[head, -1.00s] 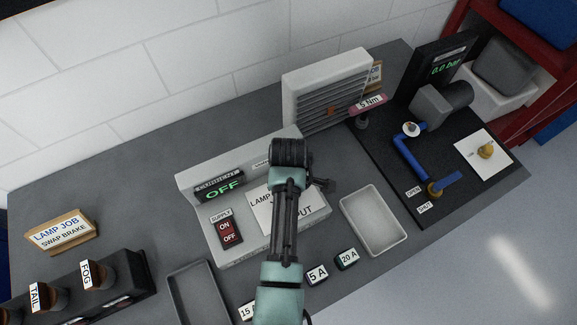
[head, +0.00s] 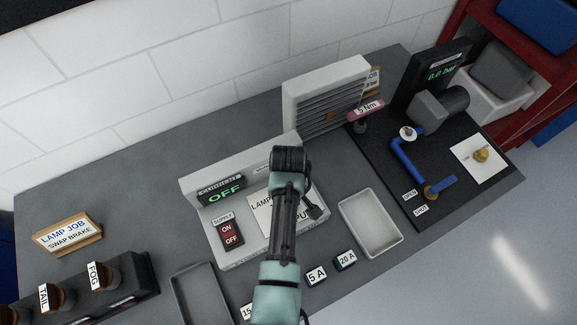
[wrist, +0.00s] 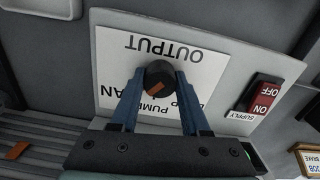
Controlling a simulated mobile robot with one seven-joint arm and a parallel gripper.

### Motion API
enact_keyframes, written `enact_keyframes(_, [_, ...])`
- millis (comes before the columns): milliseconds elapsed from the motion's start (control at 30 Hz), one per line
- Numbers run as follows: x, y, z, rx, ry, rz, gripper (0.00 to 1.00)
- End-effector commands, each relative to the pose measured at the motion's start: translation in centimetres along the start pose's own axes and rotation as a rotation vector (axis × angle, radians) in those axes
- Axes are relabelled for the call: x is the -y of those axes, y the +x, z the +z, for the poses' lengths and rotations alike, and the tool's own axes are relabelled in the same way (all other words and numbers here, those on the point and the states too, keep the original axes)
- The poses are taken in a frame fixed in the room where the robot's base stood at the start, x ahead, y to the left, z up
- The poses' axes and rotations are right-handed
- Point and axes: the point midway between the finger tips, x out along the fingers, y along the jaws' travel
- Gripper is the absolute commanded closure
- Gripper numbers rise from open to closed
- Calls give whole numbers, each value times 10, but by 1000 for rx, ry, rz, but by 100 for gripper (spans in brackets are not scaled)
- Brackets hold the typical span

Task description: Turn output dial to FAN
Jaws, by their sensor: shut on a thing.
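The output dial (wrist: 158,80) is a dark round knob with an orange pointer mark, on a white card (wrist: 110,68) reading OUTPUT. In the wrist view the card is upside down. The pointer slants between the lower left and upper right of that view. The card's position labels are partly covered by the knob and my fingers, so I cannot tell which one it points at. My gripper (wrist: 158,92) is shut on the dial, a blue finger on each side. In the head view my arm hides the dial and fingertips; part of the card (head: 262,215) shows.
The control box (head: 208,243) has a display reading OFF (head: 222,191) and a red supply switch (head: 231,234). A slatted heater unit (head: 320,98) stands behind it. An empty light tray (head: 370,223) lies to the right, a grey tray (head: 200,293) in front.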

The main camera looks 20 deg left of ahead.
Motion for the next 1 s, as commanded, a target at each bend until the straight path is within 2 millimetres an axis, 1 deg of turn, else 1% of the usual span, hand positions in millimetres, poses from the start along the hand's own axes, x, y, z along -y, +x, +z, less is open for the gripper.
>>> enact_keyframes(200, [0, -1, 0, 1, 122, 1, 100])
enact_keyframes(400, [0, -1, 0, 0, 184, 1, 100])
enact_keyframes(933, [-1, -1, 0, -1, 208, 1, 100])
enact_keyframes(967, [-1, -1, 0, -1, 208, 1, 51])
enact_keyframes(1000, [-1, -1, 0, -1, 208, 1, 43])
